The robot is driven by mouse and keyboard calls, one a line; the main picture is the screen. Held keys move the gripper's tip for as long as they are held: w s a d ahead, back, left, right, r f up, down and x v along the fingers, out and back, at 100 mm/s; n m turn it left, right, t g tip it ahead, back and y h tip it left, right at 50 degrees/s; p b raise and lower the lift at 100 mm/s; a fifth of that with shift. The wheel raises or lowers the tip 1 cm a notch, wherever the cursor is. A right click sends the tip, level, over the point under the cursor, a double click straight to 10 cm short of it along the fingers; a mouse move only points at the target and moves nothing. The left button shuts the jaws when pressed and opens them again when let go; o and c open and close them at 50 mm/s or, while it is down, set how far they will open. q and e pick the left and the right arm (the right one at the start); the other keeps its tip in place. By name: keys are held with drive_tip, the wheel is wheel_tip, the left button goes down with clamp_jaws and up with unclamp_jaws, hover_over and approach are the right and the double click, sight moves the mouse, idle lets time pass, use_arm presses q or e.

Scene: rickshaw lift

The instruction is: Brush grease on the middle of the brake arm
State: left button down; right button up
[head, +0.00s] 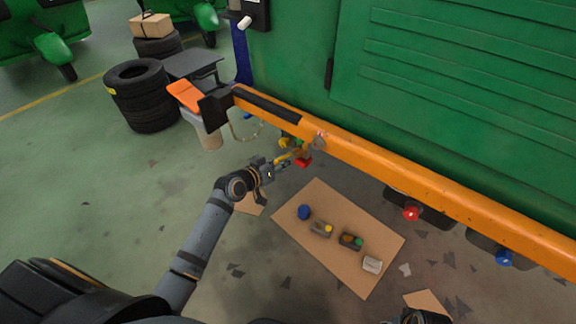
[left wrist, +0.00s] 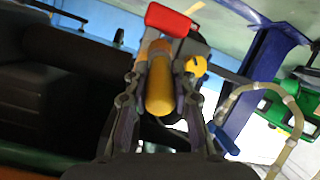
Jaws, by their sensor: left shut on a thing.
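My left gripper (head: 274,166) is shut on a yellow-orange cylindrical handle (left wrist: 160,85), held below the orange lift beam (head: 390,168). The handle also shows in the head view (head: 287,157). A red block (left wrist: 168,20) shows at the handle's far end, also in the head view (head: 304,161); I cannot tell whether it is part of the held tool. No bristles are clear. A yellow knob (left wrist: 197,66) is beside the gripper's fingers. I cannot make out which part is the brake arm. A dark piece at the bottom edge may be my right gripper (head: 412,316).
A cardboard sheet (head: 300,240) on the floor bears a blue item (head: 304,212), small trays (head: 321,229) and a whitish block (head: 372,265). Stacked tires (head: 140,95) stand at the left. A green vehicle body (head: 450,70) fills the upper right. A looped hose (left wrist: 262,88) hangs nearby.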

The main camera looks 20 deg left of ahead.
use_arm(q)
drive_tip(key=shift+w+r, duration=0.1)
drive_tip(key=shift+d+p, duration=0.35)
drive_tip(key=shift+d, duration=0.05)
drive_tip(key=d, duration=0.1)
drive_tip(key=s+d, duration=0.1)
drive_tip(key=d, duration=0.1)
drive_tip(key=shift+s+p, duration=0.15)
drive_tip(key=shift+p, duration=0.25)
drive_tip(key=shift+s+a, duration=0.1)
drive_tip(key=shift+s+a+p, duration=0.2)
drive_tip(key=shift+s+a, duration=0.15)
drive_tip(key=shift+s, duration=0.55)
drive_tip(key=shift+s+a+p, duration=0.25)
drive_tip(key=shift+s+a, duration=0.05)
drive_tip(key=shift+s, duration=0.65)
drive_tip(key=shift+s+a+p, duration=0.2)
drive_tip(key=shift+s+a, duration=0.15)
drive_tip(key=shift+s, duration=0.55)
drive_tip(key=shift+s+a, duration=0.25)
drive_tip(key=shift+s, duration=0.45)
drive_tip(key=shift+s+a, duration=0.25)
drive_tip(key=shift+s, duration=0.45)
